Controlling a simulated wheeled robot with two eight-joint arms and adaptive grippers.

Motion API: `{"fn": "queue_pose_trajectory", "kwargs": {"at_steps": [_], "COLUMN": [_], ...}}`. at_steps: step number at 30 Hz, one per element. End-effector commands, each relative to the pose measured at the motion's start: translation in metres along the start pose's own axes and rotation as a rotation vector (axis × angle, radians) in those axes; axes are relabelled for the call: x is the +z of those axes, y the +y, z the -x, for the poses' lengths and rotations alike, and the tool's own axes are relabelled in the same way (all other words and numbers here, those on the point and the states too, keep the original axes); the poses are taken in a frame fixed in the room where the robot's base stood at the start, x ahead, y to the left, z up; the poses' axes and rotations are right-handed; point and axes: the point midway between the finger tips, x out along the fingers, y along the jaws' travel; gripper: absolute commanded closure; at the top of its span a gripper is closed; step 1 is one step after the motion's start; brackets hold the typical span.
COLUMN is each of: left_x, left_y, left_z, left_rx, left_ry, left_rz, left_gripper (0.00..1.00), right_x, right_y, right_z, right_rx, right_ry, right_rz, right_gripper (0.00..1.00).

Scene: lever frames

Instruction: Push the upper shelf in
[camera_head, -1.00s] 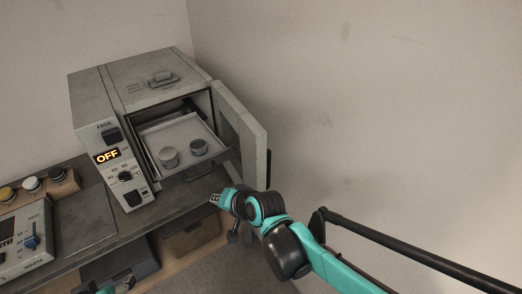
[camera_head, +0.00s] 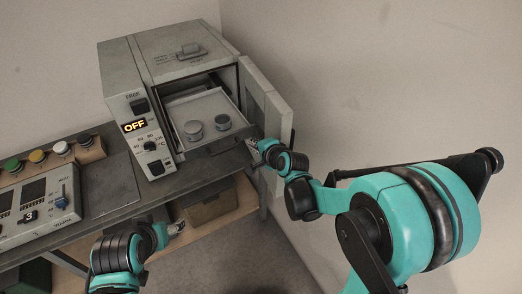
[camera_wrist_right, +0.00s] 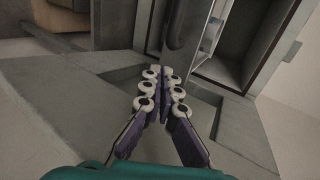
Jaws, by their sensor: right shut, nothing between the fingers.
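The upper shelf (camera_head: 184,107) is a light grey tray, pulled part way out of the open grey oven (camera_head: 157,50). My right gripper (camera_head: 256,149) is shut and empty, just right of the shelf's front, near the open door. In the right wrist view its fingertips (camera_wrist_right: 162,72) are together below a dark bar (camera_wrist_right: 177,28), probably the shelf's handle; contact cannot be told. My left gripper (camera_head: 177,228) is low, below the bench edge, its jaws too small to read.
The oven door (camera_head: 265,116) stands open at the right, close to my right gripper. The oven's display reads OFF (camera_head: 134,126). A control box (camera_head: 38,210) and coloured buttons (camera_head: 38,156) are at the left. A bin (camera_head: 212,206) sits under the bench (camera_head: 110,188).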

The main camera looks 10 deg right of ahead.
Motion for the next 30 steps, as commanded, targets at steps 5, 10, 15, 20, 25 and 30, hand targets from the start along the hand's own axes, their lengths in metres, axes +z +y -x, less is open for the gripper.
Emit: {"fn": "queue_pose_trajectory", "kwargs": {"at_steps": [5,10,15,20,25,30], "left_x": [0.002,0.002,0.002,0.002,0.003,0.004], "left_y": [0.000,0.000,0.000,0.000,0.000,0.000], "left_z": [-0.003,-0.003,-0.003,-0.003,-0.004,-0.006], "left_rx": [0.000,0.000,0.000,0.000,0.000,0.000], "left_ry": [0.000,0.000,0.000,0.000,0.000,0.000], "left_rz": [0.000,0.000,0.000,0.000,0.000,0.000], "left_gripper": [0.33,0.33,0.33,0.33,0.33,0.33], "right_x": [0.001,0.000,0.000,0.000,0.000,0.001], "right_y": [-0.013,-0.019,-0.020,-0.020,-0.022,-0.031], "right_z": [-0.024,-0.033,-0.034,-0.034,-0.037,-0.053], "right_rx": [0.001,0.001,0.001,0.001,0.001,0.001], "right_ry": [-0.001,-0.001,0.000,0.000,0.000,-0.001], "right_rz": [0.002,0.001,0.001,0.001,0.002,0.002], "right_gripper": [1.00,1.00,1.00,1.00,1.00,1.00]}}
